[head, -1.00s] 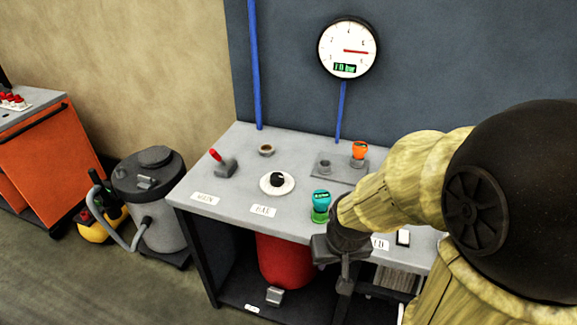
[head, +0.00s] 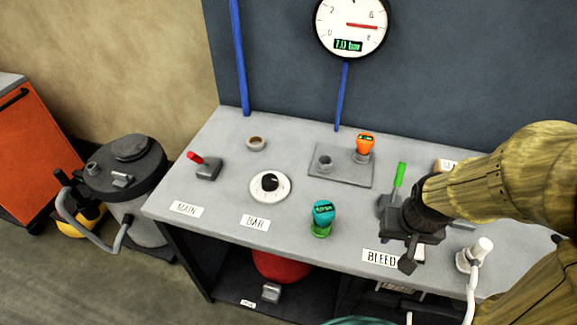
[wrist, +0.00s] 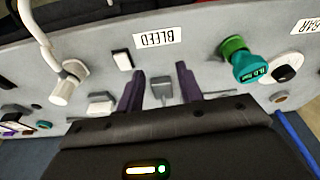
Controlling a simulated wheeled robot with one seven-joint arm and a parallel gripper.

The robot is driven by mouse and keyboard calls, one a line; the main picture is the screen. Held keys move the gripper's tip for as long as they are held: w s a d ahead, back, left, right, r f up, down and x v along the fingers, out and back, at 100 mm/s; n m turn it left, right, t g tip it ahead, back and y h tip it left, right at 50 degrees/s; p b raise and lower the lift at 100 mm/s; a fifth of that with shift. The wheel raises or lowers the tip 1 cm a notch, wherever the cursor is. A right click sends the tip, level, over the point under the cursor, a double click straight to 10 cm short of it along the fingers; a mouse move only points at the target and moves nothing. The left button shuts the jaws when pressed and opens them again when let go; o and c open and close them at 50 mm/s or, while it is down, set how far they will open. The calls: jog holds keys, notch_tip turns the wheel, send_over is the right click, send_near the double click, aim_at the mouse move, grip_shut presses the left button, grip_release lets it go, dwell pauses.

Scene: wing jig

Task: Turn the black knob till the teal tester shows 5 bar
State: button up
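The black knob (head: 270,182) sits on a white dial behind the BAR label; it also shows at the right of the wrist view (wrist: 284,67). The teal tester (head: 323,211) stands in a green holder at the front of the bench, and at the right in the wrist view (wrist: 254,68). Its small display is too small to read surely. My gripper (head: 407,262) is over the bench near the BLEED label, right of tester and knob. In the wrist view its two dark fingers (wrist: 159,92) are apart, with nothing held; a grey block shows between them.
A wall gauge (head: 352,27) appears to read about 7 bar. A green-handled lever (head: 399,176) stands beside my gripper. An orange tester (head: 365,144) stands at the back, a red-handled lever (head: 205,165) at left, a white hose fitting (head: 475,255) at right.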

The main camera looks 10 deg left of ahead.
jog(key=shift+w+d, duration=0.1)
jog(key=shift+o, duration=1.3)
jog(key=o, duration=0.4)
jog(key=shift+w+r, duration=0.25)
jog(key=shift+m+g, duration=0.3)
jog(key=w+a+r+p, duration=0.1)
jog(key=w+a, duration=0.1)
jog(key=w, duration=0.1)
jog(key=w+a+r+p, duration=0.2)
jog(key=w+a, duration=0.1)
jog(key=w+a+r+p, duration=0.1)
jog(key=w+a+p, duration=0.1)
jog(key=w, duration=0.1)
jog(key=shift+w+a+r, duration=0.1)
jog(key=shift+a+r, duration=0.1)
jog(key=shift+a, duration=0.1)
jog(key=w+a+m+p, duration=0.1)
jog(key=w+a+p, duration=0.2)
jog(key=a, duration=0.5)
jog(key=w+a+r+g+p, duration=0.1)
jog(key=w+a+p, duration=0.2)
jog(key=a, duration=0.5)
jog(key=w+a+m+p, duration=0.1)
jog(key=w+a+p, duration=0.2)
jog(key=a, duration=0.5)
jog(key=shift+w+a+r+m+g+y, duration=0.3)
jog(key=shift+w+a+r+g+y, duration=0.1)
jog(key=shift+w, duration=0.1)
